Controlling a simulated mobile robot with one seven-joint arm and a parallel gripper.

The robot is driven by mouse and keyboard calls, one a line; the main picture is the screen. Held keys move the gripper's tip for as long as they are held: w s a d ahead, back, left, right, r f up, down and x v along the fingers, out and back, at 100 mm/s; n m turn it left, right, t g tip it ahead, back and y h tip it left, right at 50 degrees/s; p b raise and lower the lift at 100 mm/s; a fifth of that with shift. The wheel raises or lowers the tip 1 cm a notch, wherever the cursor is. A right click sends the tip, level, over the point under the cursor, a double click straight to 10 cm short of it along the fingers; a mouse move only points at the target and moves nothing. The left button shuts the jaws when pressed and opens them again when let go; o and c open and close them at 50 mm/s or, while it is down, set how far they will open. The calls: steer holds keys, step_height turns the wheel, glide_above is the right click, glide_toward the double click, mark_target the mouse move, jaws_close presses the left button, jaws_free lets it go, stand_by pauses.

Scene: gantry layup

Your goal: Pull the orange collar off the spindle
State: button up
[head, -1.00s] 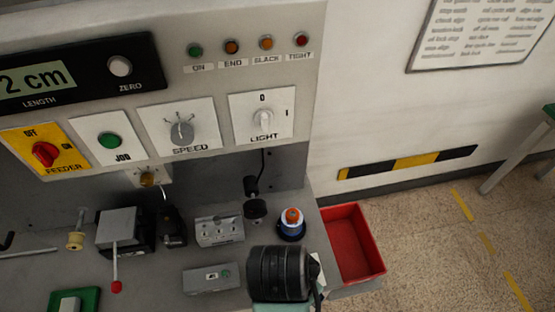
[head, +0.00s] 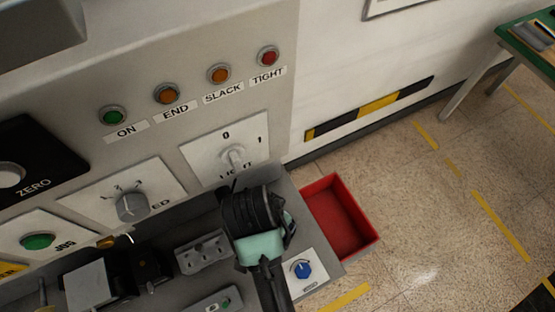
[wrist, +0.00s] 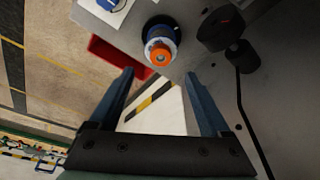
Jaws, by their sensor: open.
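The orange collar (wrist: 159,57) sits at the end of the spindle (wrist: 161,32), above a pale and blue banded section on a dark round base. A small grey tip shows in the collar's centre. My gripper (wrist: 159,76) is open and empty. Its two blue-grey fingers point toward the collar, one on each side of it in the picture. I see no finger touching it, and the depth gap cannot be told. In the head view my wrist and arm hide the collar and spindle, and the fingertips do not show.
A red bin (head: 326,205) hangs at the panel's right end. A blue knob (head: 302,270) on a white plate is near that corner. A black round fitting (wrist: 220,29) with a cable stands beside the spindle. A grey block (head: 203,252) stands left of my arm.

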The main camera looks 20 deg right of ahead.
steer(key=x, duration=0.7)
steer(key=shift+w+f+p, duration=0.15)
steer(key=shift+f+p, duration=0.15)
steer(key=shift+f, duration=0.1)
jaws_close()
stand_by(0.3)
